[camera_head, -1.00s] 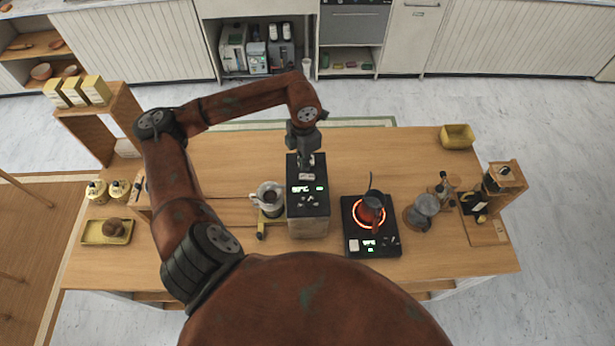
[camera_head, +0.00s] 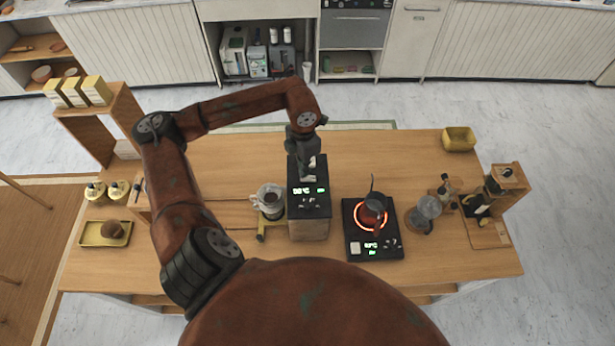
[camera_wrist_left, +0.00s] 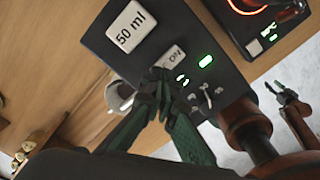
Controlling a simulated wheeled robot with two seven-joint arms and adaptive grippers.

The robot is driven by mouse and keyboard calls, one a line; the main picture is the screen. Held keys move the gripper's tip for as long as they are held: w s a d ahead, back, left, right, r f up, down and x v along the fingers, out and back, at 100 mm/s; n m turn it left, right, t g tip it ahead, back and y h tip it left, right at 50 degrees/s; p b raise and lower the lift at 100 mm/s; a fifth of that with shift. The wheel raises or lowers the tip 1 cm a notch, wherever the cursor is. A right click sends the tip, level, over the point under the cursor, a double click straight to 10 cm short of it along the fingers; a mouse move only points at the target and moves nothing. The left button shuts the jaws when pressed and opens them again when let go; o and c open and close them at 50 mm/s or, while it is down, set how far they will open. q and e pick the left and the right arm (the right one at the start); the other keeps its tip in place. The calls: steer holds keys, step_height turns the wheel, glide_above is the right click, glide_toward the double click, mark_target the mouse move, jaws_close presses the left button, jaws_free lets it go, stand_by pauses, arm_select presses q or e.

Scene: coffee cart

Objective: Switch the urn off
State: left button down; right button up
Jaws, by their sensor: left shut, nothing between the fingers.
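The urn (camera_head: 309,228) is a tall box with a black top, standing mid-table. Its top has a lit temperature display and a green light (camera_head: 321,190). In the left wrist view the urn's black top (camera_wrist_left: 117,54) carries a "50 ml" button (camera_wrist_left: 131,27), an "ON" switch (camera_wrist_left: 173,57) and a lit green light (camera_wrist_left: 205,61). My left gripper (camera_head: 306,176) is shut and empty over the urn's top, its fingertips (camera_wrist_left: 164,77) at the "ON" switch, partly covering it. I cannot tell whether they touch. My right gripper (camera_wrist_left: 281,90) shows in the wrist view, off to the side, fingers apart.
A black hot plate (camera_head: 355,240) with a glowing ring and a dark kettle (camera_head: 373,209) stands to the right. The table behind is largely clear.

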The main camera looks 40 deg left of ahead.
steer(key=shift+w, duration=0.55)
arm_select(q)
steer(key=shift+f, duration=0.2)
arm_select(e)
steer(key=shift+s+f, duration=0.15)
steer(key=shift+s, duration=0.15)
arm_select(q)
steer(key=shift+f+b, duration=1)
steer(key=shift+b, duration=0.05)
arm_select(e)
steer(key=shift+f, duration=0.9)
arm_select(q)
steer(key=shift+s+r, duration=0.1)
steer(key=shift+r+p, duration=0.4)
steer(key=shift+r, duration=0.35)
steer(key=shift+r+p, duration=1.15)
steer(key=shift+r, duration=1.55)
arm_select(e)
step_height(320, 180, up, 3)
steer(key=shift+w+r, duration=0.1)
steer(key=shift+w, duration=0.05)
